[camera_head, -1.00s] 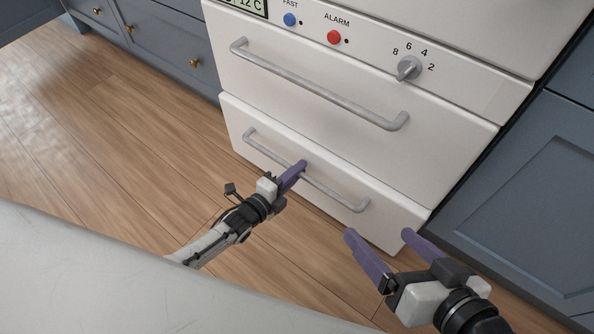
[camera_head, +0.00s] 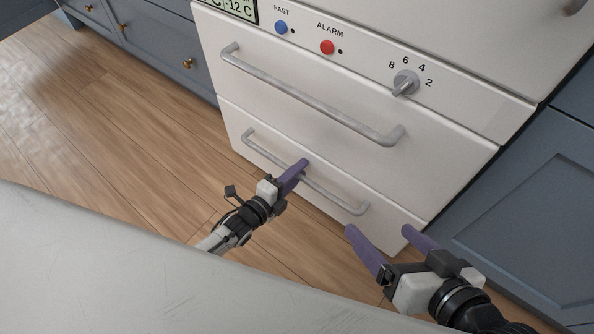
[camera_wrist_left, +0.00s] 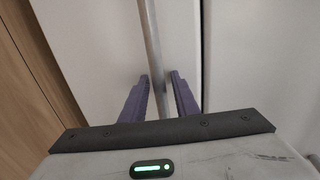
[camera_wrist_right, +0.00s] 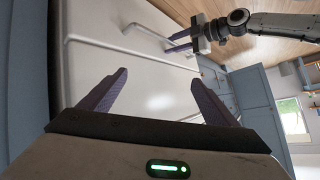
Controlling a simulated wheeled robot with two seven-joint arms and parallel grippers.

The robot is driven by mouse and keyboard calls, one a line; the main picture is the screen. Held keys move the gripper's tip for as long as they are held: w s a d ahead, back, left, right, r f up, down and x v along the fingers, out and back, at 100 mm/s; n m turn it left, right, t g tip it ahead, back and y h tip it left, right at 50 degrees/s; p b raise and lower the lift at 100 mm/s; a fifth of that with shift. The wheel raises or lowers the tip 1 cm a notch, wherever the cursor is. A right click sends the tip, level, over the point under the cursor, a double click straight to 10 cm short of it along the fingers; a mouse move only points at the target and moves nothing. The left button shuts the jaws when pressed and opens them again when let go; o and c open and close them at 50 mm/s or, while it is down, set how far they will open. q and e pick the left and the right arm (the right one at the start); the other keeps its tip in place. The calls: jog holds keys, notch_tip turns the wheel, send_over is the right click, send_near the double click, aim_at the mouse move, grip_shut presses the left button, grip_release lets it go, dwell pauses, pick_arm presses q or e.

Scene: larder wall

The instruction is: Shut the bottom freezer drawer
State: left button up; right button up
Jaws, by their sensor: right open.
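The bottom freezer drawer (camera_head: 238,122) is a white front low on the freezer, with a grey bar handle (camera_head: 337,198). Its front looks nearly flush with the drawer above; I cannot tell if a small gap stands open. My left gripper (camera_head: 302,165) is at the middle of this handle. My right gripper (camera_head: 382,230) is open and empty, in front of the drawer's right end. The right wrist view shows its spread fingers (camera_wrist_right: 160,80) facing the white front.
The drawer above (camera_head: 300,120) has its own long bar handle. Over it are a blue button (camera_head: 281,27), a red button (camera_head: 327,47) and a dial (camera_head: 405,83). Blue-grey cabinets (camera_head: 530,210) flank the freezer. The wooden floor (camera_head: 130,130) is clear at left.

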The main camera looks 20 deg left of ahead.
pick_arm(q)
jog(key=shift+r, duration=0.1)
pick_arm(e)
jog(key=shift+s, duration=0.1)
pick_arm(q)
jog(key=shift+s+a+r+p, duration=0.15)
jog(key=shift+s+p, duration=0.2)
jog(key=shift+s, duration=0.1)
jog(key=p+v, duration=0.3)
jog(key=v, duration=0.6)
jog(key=shift+s+p, duration=0.2)
jog(key=shift+p, duration=0.15)
pick_arm(e)
jog(key=f, duration=0.1)
jog(key=d+f+g+h, duration=0.1)
jog(key=d+f, duration=0.1)
jog(key=shift+s+d+h, duration=0.2)
jog(key=shift+s+h, duration=0.05)
jog(key=shift+h, duration=0.05)
pick_arm(q)
jog(key=shift+a, duration=0.1)
